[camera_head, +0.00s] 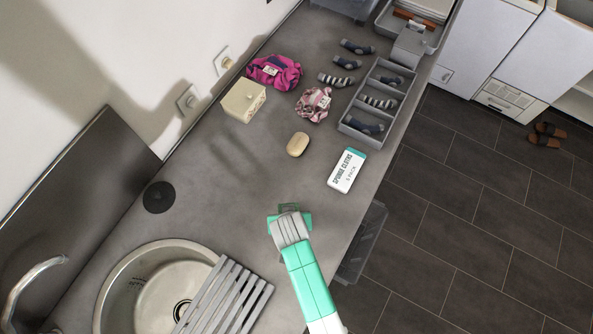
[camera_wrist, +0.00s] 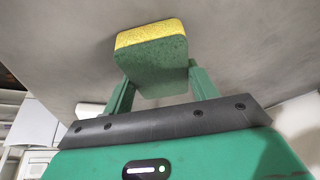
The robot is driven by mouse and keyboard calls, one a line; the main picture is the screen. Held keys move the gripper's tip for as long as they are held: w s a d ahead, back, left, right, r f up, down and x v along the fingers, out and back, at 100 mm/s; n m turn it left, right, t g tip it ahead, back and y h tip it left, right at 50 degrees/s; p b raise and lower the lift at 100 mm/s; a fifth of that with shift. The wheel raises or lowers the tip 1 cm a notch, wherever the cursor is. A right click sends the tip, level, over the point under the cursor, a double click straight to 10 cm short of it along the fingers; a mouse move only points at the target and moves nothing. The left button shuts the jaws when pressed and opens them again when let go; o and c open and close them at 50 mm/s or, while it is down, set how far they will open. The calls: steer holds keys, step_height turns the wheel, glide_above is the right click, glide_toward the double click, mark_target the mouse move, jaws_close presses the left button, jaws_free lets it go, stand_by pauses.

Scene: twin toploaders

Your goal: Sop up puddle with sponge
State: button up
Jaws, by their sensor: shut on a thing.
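The sponge (camera_wrist: 152,48), green with a yellow layer, sits between the two green fingers of my gripper (camera_wrist: 160,77) in the wrist view. My gripper is shut on it. In the head view my gripper (camera_head: 289,210) is over the grey countertop (camera_head: 225,205), right of the sink and near the counter's front edge. There the sponge is mostly hidden by the gripper. The yellow side of the sponge faces the grey surface in the wrist view; I cannot tell whether they touch.
A round sink (camera_head: 125,290) with a slatted rack (camera_head: 225,297) is at lower left. A sponge-cloth box (camera_head: 346,170), a soap-like bar (camera_head: 298,144), a beige box (camera_head: 244,100) and a sock organizer (camera_head: 351,130) stand farther back. A black disc (camera_head: 158,197) lies left.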

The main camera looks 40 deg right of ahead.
steer(key=shift+a, duration=0.7)
steer(key=shift+s+d+r+p, duration=0.1)
steer(key=shift+s+d+p, duration=0.3)
steer(key=shift+s, duration=0.2)
steer(key=shift+s+d+r+p, duration=0.1)
steer(key=shift+s+d+p, duration=0.15)
steer(key=shift+s+p, duration=0.3)
steer(key=shift+s+d+f+p, duration=0.1)
steer(key=shift+s+d+p, duration=0.15)
steer(key=shift+s, duration=0.35)
steer(key=shift+s+d+f+p, duration=0.15)
steer(key=shift+s+d, duration=0.1)
steer(key=shift+s, duration=0.3)
steer(key=shift+w, duration=0.1)
steer(key=shift+w+d+b, duration=0.5)
steer(key=shift+w+d, duration=0.2)
steer(key=shift+w, duration=0.35)
steer(key=shift+w+d+b, duration=0.5)
steer(key=shift+w+d, duration=0.2)
steer(key=shift+w, duration=0.3)
